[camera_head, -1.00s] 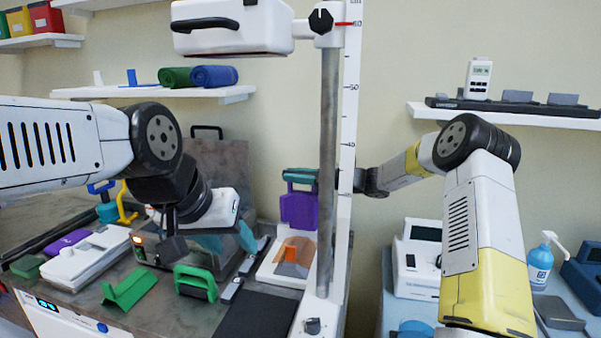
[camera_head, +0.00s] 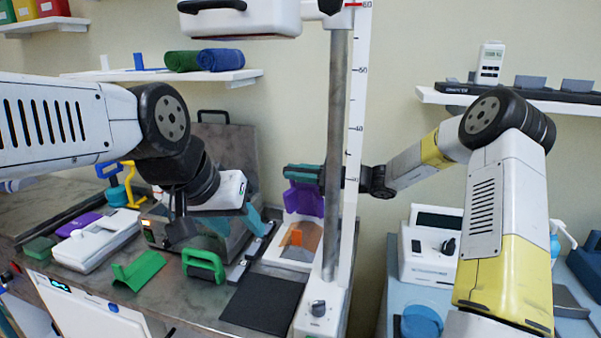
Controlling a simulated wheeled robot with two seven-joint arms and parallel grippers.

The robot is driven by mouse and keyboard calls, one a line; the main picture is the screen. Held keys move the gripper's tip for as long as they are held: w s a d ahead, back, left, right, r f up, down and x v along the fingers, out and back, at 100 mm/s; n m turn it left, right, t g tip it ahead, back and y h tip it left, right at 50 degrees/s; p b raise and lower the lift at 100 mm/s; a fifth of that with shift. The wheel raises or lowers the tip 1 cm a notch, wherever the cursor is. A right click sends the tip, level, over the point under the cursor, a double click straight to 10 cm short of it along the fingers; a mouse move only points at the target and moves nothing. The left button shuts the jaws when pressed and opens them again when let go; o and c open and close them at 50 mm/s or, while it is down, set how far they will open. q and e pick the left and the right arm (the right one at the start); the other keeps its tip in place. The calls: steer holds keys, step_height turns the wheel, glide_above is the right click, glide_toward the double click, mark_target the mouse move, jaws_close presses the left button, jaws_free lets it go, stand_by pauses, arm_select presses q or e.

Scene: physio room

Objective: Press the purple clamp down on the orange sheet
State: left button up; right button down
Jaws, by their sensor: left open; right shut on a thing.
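The purple clamp (camera_head: 305,200) hangs from my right gripper (camera_head: 303,172), whose teal fingers are shut on its top. The orange sheet (camera_head: 309,238) lies on a white base (camera_head: 278,256) just below the clamp in the picture. A small brighter orange piece (camera_head: 292,238) stands up at the sheet's left side. I cannot tell whether the clamp touches the sheet; a narrow pale band shows between them. My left gripper (camera_head: 248,221) is open, with teal fingers, over the grey box to the left of the base.
A metal pole (camera_head: 338,150) with a white scale rises close to the right of the clamp, in front of my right wrist. A green handled block (camera_head: 204,265), a green angle piece (camera_head: 139,270) and a dark mat (camera_head: 262,303) lie on the bench nearby.

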steer(key=c, duration=1.4)
jaws_free()
steer(key=shift+o, duration=0.2)
steer(key=shift+d, duration=0.1)
steer(key=s+d, duration=0.1)
steer(key=d, duration=0.6)
steer(key=shift+s+d, duration=0.25)
steer(key=shift+d, duration=0.05)
steer(key=s+d, duration=0.1)
steer(key=d, duration=0.7)
steer(key=shift+s+d, duration=0.35)
steer(key=shift+d, duration=0.05)
steer(key=shift+s+f, duration=0.1)
